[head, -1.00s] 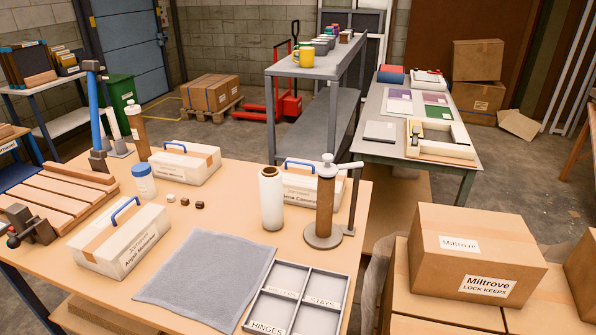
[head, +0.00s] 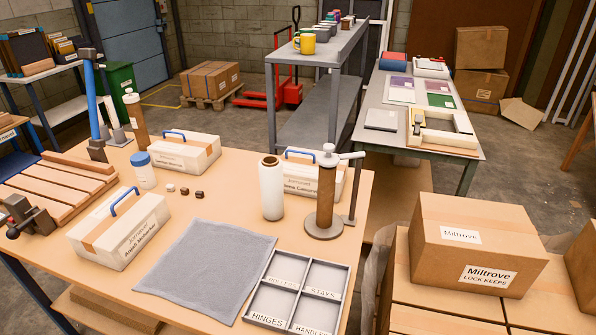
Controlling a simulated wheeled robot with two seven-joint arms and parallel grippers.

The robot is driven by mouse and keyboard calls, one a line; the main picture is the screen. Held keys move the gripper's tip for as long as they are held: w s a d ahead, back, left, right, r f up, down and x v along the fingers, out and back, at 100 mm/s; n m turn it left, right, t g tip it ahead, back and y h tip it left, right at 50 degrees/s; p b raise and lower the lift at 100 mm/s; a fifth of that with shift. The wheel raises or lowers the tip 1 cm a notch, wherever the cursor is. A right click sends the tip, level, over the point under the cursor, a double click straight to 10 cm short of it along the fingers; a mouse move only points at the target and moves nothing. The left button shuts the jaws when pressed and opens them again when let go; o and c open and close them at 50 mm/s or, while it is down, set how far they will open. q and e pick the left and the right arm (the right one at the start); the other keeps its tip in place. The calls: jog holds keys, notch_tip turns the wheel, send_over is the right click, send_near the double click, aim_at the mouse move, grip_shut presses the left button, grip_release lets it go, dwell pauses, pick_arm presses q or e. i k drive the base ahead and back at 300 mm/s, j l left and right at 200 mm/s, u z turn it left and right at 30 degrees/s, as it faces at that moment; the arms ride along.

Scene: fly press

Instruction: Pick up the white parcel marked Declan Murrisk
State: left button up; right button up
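Three white parcels with blue handles and brown bands stand on the wooden bench. The back-left parcel (head: 187,153) has a small name label that seems to read Declan Murrisk, though the print is hard to make out. The front-left parcel (head: 121,230) bears a different name. The back-right parcel (head: 300,175) is partly hidden behind a pale roll and a brown post, and its label seems to end in Connolly. Neither of my grippers is in view, and nothing in view holds a parcel.
A grey mat (head: 204,270) and divided tray (head: 297,292) lie at the front. Cartons (head: 477,245) stand right.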

aim_at(177, 150)
jog(key=i+j, duration=0.15)
jog(key=j, duration=0.25)
jog(key=i+j+z, duration=0.15)
jog(key=j, duration=0.25)
jog(key=i+j, duration=0.15)
jog(key=j, duration=0.25)
jog(key=i+j+z, duration=0.15)
jog(key=j, duration=0.25)
jog(key=i+j, duration=0.1)
jog(key=j, duration=0.3)
jog(key=i+j+z, duration=0.15)
jog(key=j, duration=0.3)
jog(key=i+j, duration=0.1)
jog(key=j, duration=0.3)
jog(key=k+l+z, duration=0.15)
jog(key=k+l, duration=0.3)
jog(key=k+j, duration=0.1)
jog(key=i+j, duration=0.15)
jog(key=i, duration=0.15)
